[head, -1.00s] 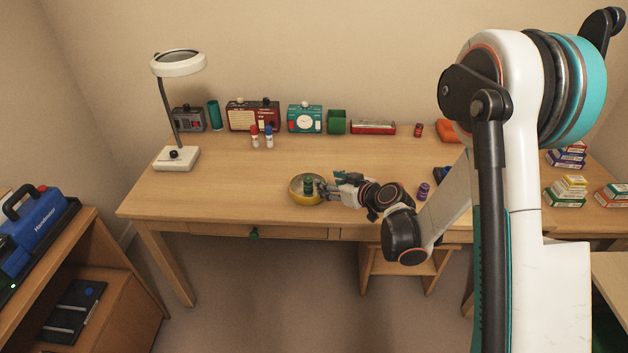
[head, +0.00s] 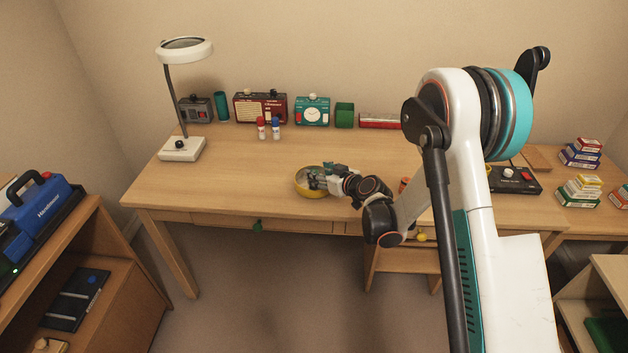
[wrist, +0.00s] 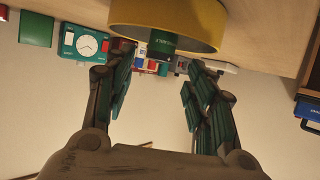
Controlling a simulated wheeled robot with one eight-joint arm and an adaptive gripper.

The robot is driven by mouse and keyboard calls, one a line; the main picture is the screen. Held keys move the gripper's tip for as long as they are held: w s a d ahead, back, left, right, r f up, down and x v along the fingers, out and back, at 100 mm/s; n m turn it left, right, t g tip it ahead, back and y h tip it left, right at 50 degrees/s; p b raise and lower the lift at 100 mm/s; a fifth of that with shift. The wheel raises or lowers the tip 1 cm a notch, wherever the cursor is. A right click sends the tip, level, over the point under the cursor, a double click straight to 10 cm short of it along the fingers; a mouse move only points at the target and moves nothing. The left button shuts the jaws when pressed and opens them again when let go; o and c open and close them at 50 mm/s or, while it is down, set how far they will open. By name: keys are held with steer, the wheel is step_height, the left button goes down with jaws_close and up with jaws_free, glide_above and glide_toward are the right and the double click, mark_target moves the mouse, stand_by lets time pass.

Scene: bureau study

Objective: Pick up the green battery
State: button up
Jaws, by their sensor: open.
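The green battery (wrist: 162,45) shows in the wrist view as a dark green cylinder with pale lettering, against the yellow round dish (wrist: 215,22). In the head view the dish (head: 312,194) stands near the desk's front edge, and my gripper largely hides what is in it. My gripper (head: 326,173) reaches over the dish from the right. In the wrist view my gripper (wrist: 160,62) is open, with one finger on each side of the battery's line and a gap to both. I see no contact with the battery.
Red (head: 261,128) and blue-capped (head: 276,128) small bottles stand behind the dish. A magnifier lamp (head: 182,148) stands at the left. Radios, a teal clock (head: 312,111) and a green box (head: 344,115) line the back. The desk left of the dish is clear.

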steer(key=b+x, duration=0.2)
steer(key=x, duration=0.3)
steer(key=shift+d+f, duration=0.1)
steer(key=shift+f, duration=0.15)
steer(key=shift+r, duration=0.1)
jaws_close()
